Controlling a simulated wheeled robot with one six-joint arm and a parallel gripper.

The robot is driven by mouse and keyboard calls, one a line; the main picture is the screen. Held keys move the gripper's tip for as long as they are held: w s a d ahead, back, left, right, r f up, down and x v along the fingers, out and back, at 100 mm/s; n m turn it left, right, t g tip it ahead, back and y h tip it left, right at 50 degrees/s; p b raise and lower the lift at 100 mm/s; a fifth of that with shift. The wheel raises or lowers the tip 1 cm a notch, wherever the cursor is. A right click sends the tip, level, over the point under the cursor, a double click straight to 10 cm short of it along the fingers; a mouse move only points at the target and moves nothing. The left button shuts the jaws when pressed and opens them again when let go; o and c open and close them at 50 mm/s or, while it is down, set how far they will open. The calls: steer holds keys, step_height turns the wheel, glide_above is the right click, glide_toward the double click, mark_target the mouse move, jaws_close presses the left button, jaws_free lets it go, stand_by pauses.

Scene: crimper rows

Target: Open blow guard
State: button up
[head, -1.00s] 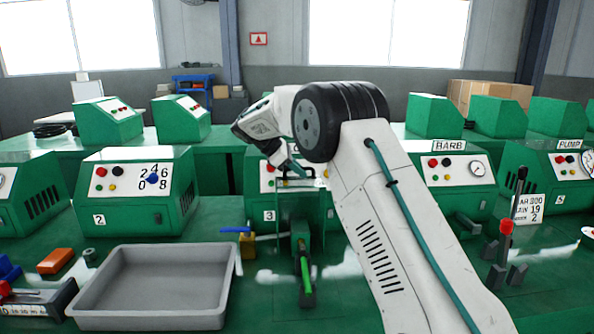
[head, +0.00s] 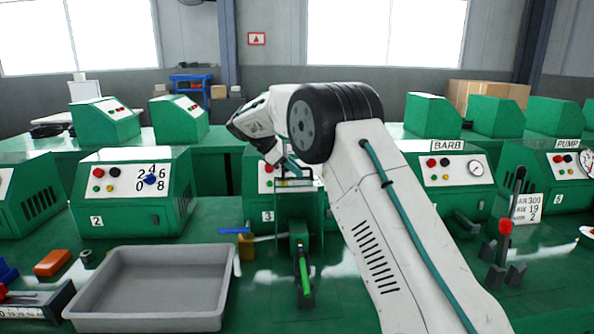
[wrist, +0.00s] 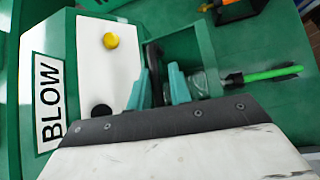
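The blow machine (head: 262,190), marked 3 in the head view, bears a BLOW label (wrist: 50,100) in the wrist view. Its guard (wrist: 190,45) looks like a green frame with a clear part, in front of the machine's face; it looks closed. A black handle (wrist: 153,58) stands out from the guard. My gripper (wrist: 160,80) has its teal fingers on either side of this handle; whether they press on it is unclear. In the head view my gripper (head: 292,172) is at the top of the guard, partly hidden by my arm.
A bright green rod (head: 304,265) sticks out below the guard. A blue-handled valve (head: 240,232) is at its left, beside a grey tray (head: 150,290). A red-knobbed lever (head: 504,228) stands at right. Machine 2 (head: 130,190) is at left.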

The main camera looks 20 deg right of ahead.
steer(key=v, duration=0.6)
steer(key=shift+a+r, duration=0.25)
steer(key=shift+a, duration=0.05)
steer(key=shift+s+r, duration=0.2)
steer(key=shift+r, duration=0.1)
steer(key=s+d+r+m+t+y, duration=0.1)
steer(key=s+r+m+y, duration=0.2)
steer(key=s, duration=0.9)
steer(key=s+d+r+m+y, duration=0.1)
steer(key=s+r+m, duration=0.3)
steer(key=s, duration=0.8)
steer(key=s+a+f+m+y, duration=0.1)
steer(key=s+f+m, duration=0.1)
steer(key=s, duration=0.7)
steer(key=s+a+f+m+t+y, duration=0.1)
steer(key=s+f, duration=0.4)
steer(key=s, duration=0.5)
steer(key=s+a+f+m+t+y, duration=0.1)
steer(key=s+a+f+m+y, duration=0.1)
steer(key=s, duration=0.8)
step_height(320, 180, down, 2)
steer(key=shift+f+m+y, duration=0.1)
steer(key=shift+m+y, duration=0.4)
steer(key=shift+m, duration=0.4)
